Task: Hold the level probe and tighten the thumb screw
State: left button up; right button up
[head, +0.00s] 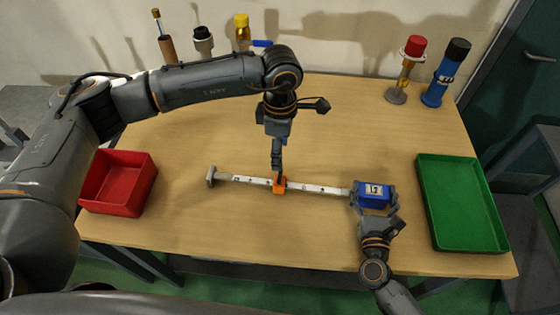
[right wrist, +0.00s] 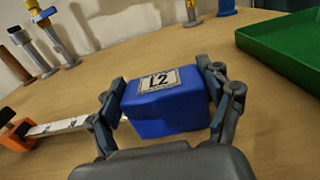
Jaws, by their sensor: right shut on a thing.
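The level probe lies across the table as a white marked rod (head: 315,188) with a blue head labelled L2 (head: 373,188) on its right end and a grey end piece (head: 211,177) on its left. An orange collar (head: 279,189) sits midway on the rod. My right gripper (head: 376,204) is shut on the blue head, with one finger on each side of it in the right wrist view (right wrist: 165,105). My left gripper (head: 278,172) points straight down with its tips at the top of the orange collar. The thumb screw cannot be made out, and whether the left fingers touch it is unclear.
A red tray (head: 148,205) is at the left and a green tray (head: 490,240) at the right. A red-topped stand (head: 413,47) and a blue cylinder (head: 434,95) stand at the back right. Several tools stand along the back left. The table behind the rod is mostly clear.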

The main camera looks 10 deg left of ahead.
pick_arm(q)
jog(key=shift+r, duration=1.5)
pick_arm(e)
jog(key=o, duration=1.8)
jog(key=shift+c, duration=0.2)
jog(key=shift+s, duration=0.1)
jog(key=s, duration=1.1)
jog(key=shift+s+d, duration=0.25)
jog(key=shift+s, duration=0.15)
